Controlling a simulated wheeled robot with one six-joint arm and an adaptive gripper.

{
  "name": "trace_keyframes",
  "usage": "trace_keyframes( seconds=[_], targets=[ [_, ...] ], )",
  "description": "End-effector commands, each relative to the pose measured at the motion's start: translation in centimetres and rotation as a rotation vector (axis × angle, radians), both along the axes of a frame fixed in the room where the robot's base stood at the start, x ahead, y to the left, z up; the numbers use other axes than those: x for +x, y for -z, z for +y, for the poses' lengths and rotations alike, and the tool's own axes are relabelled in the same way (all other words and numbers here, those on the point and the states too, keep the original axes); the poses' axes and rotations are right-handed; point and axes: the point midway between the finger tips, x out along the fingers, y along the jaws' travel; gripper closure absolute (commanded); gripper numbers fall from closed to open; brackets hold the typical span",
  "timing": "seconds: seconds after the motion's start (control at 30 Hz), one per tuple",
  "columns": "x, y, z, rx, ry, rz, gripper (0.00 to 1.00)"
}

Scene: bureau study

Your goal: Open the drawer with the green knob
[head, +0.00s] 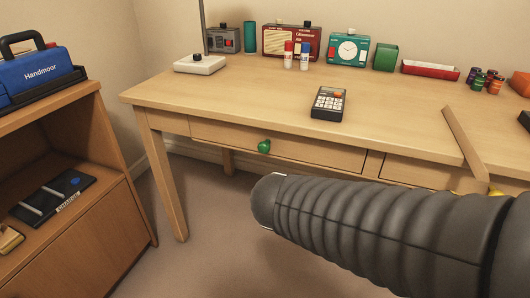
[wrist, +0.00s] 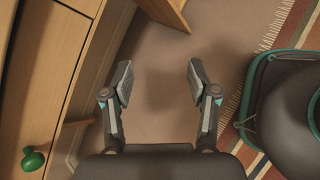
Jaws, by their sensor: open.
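The green knob (head: 264,146) sits on the front of the left desk drawer (head: 307,150), which looks shut, flush with the desk. In the wrist view the green knob (wrist: 33,160) is at the lower left, on the drawer front. My gripper (wrist: 158,82) is open and empty, its two fingers spread over bare floor. The knob is to the left of the fingers and not between them; a clear gap separates them. In the head view my grey arm crosses the lower right, and my gripper cannot be made out there.
A calculator (head: 328,103) lies on the desk (head: 240,88). A low shelf (head: 85,240) stands at left. A striped rug (wrist: 285,40) lies on the floor.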

Motion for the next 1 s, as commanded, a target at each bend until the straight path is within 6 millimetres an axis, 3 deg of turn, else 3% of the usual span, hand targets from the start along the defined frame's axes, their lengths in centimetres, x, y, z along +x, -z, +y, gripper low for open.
trace_keyframes(
  seconds=[0.1, 0.2, 0.4, 0.5, 0.6, 0.73, 1.0],
  targets=[
    [3.6, -0.2, 4.5, -0.328, -0.295, 0.053, 0.41],
    [5.7, -1.1, 9.2, -0.581, -0.502, 0.059, 0.41],
    [7.2, -2.2, 17.7, -0.944, -0.762, 0.017, 0.41],
    [7.2, -2.5, 20.1, -1.034, -0.819, -0.005, 0.41],
    [7.4, -2.6, 21.0, -1.073, -0.840, -0.014, 0.41],
    [8.4, -2.7, 20.8, -1.077, -0.842, -0.016, 0.41],
    [12.3, -2.6, 19.1, -1.074, -0.837, -0.013, 0.41]
  ],
)
